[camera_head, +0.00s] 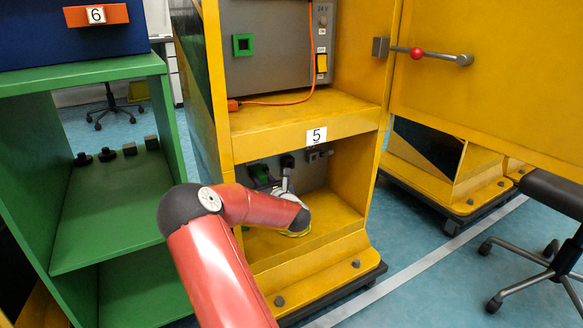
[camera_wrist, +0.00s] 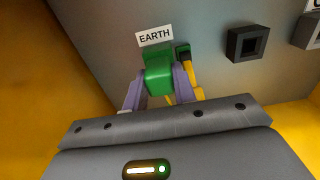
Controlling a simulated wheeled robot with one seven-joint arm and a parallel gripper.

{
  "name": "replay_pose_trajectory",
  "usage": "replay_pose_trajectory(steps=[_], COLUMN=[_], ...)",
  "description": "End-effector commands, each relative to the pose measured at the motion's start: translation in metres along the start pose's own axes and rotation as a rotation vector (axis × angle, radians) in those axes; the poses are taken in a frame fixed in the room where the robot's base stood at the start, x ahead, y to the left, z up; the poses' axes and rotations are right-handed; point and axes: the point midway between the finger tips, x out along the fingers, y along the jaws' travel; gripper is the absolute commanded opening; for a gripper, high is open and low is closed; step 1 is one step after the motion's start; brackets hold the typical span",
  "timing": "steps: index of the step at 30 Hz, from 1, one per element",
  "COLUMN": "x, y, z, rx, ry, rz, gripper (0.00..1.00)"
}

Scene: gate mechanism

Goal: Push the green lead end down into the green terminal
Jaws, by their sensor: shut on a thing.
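My gripper (camera_wrist: 160,80) has its two lavender fingers closed on the green lead end (camera_wrist: 158,84), with a yellow lead (camera_wrist: 194,88) hanging beside it. The green terminal (camera_wrist: 155,56) is on the grey back wall below the EARTH label (camera_wrist: 155,36). The lead end is in front of the terminal and covers part of it. I cannot tell whether the two touch or how far in the lead end is. In the head view my gripper (camera_head: 284,186) reaches into the lower compartment of the yellow cabinet, near the green terminal (camera_head: 258,172).
A dark square socket (camera_wrist: 247,43) is on the wall right of the terminal. The yellow cabinet (camera_head: 275,123) bears a 5 label, and its side walls bound the compartment closely. A yellow door (camera_head: 490,75) stands open at right. A green shelf (camera_head: 110,215) stands at left.

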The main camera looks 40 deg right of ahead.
Motion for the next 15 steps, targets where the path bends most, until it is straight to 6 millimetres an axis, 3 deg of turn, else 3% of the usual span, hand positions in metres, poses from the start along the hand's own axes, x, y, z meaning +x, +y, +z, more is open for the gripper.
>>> replay_pose_trajectory(steps=[10,11,15], x=[0.0032,0.0032,0.0031], y=[-0.0001,-0.0001,-0.0002], z=[0.0,0.0,0.0], rx=[0.0,0.0,0.0], ry=[0.0,0.0,0.0], rz=[0.0,0.0,0.0], gripper=[0.03,0.28,0.46])
